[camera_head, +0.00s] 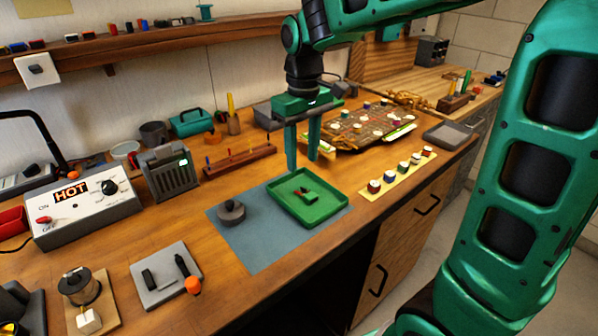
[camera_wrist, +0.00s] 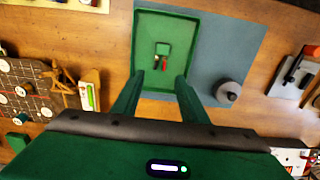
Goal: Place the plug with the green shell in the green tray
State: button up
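The green tray (camera_head: 325,212) lies on a blue-grey mat on the bench. A small plug with a green shell (camera_head: 311,197) and red and dark ends lies inside it, flat on the floor of the tray. In the wrist view the plug (camera_wrist: 162,49) lies in the tray (camera_wrist: 183,20), beyond my fingertips. My gripper (camera_head: 302,164) is above the back part of the tray, fingers pointing down. Its fingers (camera_wrist: 158,78) are apart with nothing between them, and the plug is clear of them.
A grey round weight (camera_head: 231,212) sits on the mat (camera_head: 255,240), left of the tray. A strip with several small coloured pieces (camera_head: 397,178) lies to the right. A cluttered circuit board (camera_head: 350,133) is behind my gripper. A grey plate with tools (camera_head: 165,275) is at front left.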

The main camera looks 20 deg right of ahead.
jog(key=s+d+r+m, duration=0.1)
jog(key=s+d+m, duration=0.3)
jog(key=s+d, duration=0.65)
jog(key=s+d+f+m, duration=0.3)
jog(key=s, duration=0.4)
jog(key=s+d+f+m, duration=0.3)
jog(key=s+d, duration=0.1)
jog(key=s, duration=0.3)
jog(key=shift+s, duration=0.4)
jog(key=shift+f, duration=0.1)
